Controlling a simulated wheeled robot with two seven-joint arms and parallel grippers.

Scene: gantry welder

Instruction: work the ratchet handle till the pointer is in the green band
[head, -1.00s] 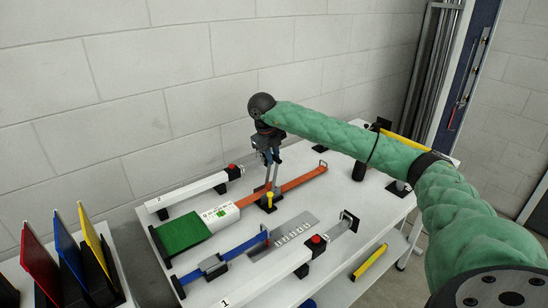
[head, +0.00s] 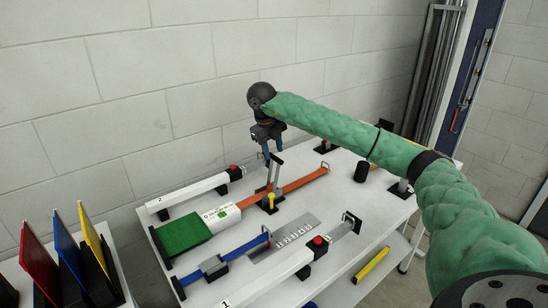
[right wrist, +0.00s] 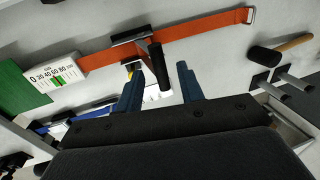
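The ratchet handle (head: 275,171) stands up from the ratchet on the orange strap (head: 300,181), with a dark grip at its top. In the right wrist view the dark grip (right wrist: 157,66) lies between and beyond the two blue fingertips, with space on both sides. My right gripper (head: 267,155) is open and empty, close beside the handle's top. The white gauge (head: 221,213) is at the strap's left end, by a green pad (head: 183,234). It also shows in the right wrist view (right wrist: 57,75), with a scale and a small green band; the pointer is too small to read surely. My left gripper is out of view.
White beams with red buttons flank the straps. A black-headed mallet (right wrist: 264,60) lies to the right. The wall is close behind.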

